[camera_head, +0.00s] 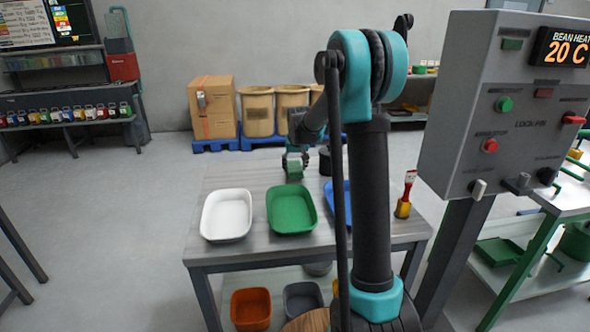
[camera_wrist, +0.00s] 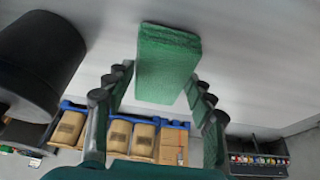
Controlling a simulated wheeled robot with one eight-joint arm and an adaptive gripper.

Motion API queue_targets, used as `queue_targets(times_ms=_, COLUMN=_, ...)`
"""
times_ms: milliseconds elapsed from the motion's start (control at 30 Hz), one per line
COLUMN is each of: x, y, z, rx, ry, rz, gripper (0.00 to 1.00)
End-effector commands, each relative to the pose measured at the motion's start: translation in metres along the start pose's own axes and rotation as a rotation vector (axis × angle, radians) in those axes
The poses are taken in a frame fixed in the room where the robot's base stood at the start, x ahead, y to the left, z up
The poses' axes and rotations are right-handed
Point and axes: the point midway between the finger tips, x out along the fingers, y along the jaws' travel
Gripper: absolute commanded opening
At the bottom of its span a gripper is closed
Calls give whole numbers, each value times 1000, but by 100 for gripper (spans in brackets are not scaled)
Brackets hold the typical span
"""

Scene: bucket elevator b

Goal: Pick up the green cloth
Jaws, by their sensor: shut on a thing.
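The green cloth (camera_wrist: 168,60) is a thick folded block in the wrist view, between the two fingers of my gripper (camera_wrist: 160,84). The gripper is shut on it, with fingers along its left and right sides. In the head view my gripper (camera_head: 294,164) is at the far part of the table (camera_head: 240,178), behind the green tray (camera_head: 291,209). The cloth is small there and hard to tell from the green gripper parts. I cannot tell whether it touches the tabletop.
A black cylinder (camera_wrist: 38,62) stands close by the gripper. A white tray (camera_head: 228,214) and a blue tray (camera_head: 336,200), partly hidden by my arm, flank the green tray. A control panel (camera_head: 495,110) rises at right.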

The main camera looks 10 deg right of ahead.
Motion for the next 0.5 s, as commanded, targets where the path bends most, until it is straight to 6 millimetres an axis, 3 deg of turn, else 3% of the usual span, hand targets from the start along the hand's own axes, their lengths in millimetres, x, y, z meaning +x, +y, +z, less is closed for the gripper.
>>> queue_targets(times_ms=167, x=-32, y=0, z=-13, rx=0, ry=0, rz=0, gripper=26)
queue_targets(times_ms=500, x=-120, y=0, z=-49, rx=0, ry=0, rz=0, gripper=26)
